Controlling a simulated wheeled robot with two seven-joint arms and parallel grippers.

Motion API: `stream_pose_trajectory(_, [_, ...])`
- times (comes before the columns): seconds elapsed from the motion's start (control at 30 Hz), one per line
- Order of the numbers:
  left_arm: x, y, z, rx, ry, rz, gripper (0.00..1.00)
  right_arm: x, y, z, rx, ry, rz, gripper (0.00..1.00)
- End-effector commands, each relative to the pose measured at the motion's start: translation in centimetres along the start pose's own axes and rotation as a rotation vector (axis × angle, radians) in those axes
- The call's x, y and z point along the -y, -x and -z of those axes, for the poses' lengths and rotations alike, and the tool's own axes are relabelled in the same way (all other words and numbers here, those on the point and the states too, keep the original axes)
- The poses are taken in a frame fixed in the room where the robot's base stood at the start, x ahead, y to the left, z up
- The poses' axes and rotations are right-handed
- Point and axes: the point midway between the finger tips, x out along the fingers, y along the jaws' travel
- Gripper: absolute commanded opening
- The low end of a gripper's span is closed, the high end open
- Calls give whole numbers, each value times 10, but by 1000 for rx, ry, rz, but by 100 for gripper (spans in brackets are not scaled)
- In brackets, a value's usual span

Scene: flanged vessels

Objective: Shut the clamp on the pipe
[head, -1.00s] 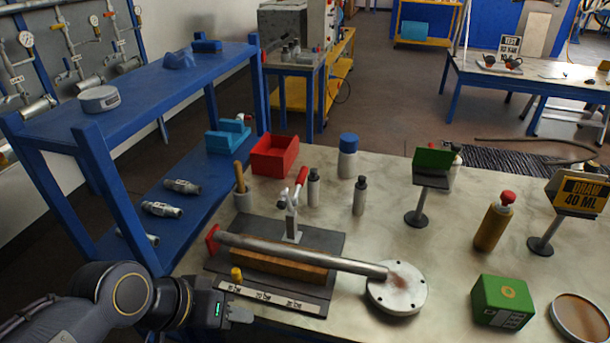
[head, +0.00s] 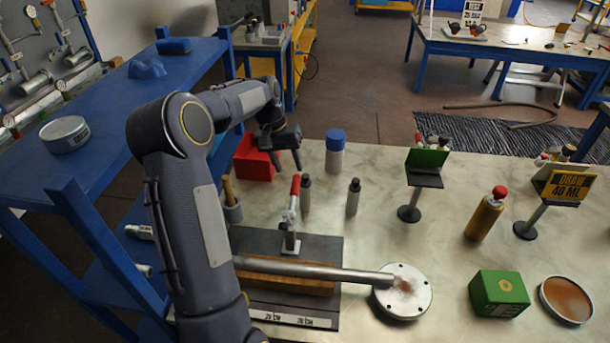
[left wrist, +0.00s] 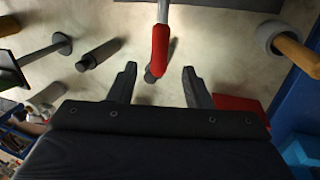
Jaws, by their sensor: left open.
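The clamp (head: 291,222) is a toggle clamp on a dark base plate, with a red-tipped handle (head: 295,185) standing upright. The steel pipe (head: 320,270) lies on a wooden block (head: 290,281) on that plate, its right end at a round white flange (head: 405,291). My left gripper (head: 288,160) is open and empty, beyond and above the handle, fingers pointing down. In the left wrist view the red handle (left wrist: 161,48) shows ahead of the open fingers (left wrist: 158,82), roughly centred between them. My left arm hides the pipe's left end. My right gripper is out of view.
A red bin (head: 254,162), a cup with a wooden handle (head: 231,205), grey bottles (head: 353,197) and a blue-capped bottle (head: 335,152) stand around the clamp. A green-topped stand (head: 424,168), an orange bottle (head: 486,214) and a green box (head: 499,293) are to the right.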

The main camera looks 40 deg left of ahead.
Motion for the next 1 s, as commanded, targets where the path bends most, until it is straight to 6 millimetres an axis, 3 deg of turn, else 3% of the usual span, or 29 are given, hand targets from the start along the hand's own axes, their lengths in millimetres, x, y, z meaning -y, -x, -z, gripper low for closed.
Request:
stream_pose_trajectory(0.4, [-1,-60,-1,2,-1,-1,45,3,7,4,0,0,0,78])
stream_pose_trajectory(0.77, [-1,-67,-1,-1,-1,-1,45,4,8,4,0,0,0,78])
stream_pose_trajectory(1.0, [-1,-67,-1,-1,-1,-1,15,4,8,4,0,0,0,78])
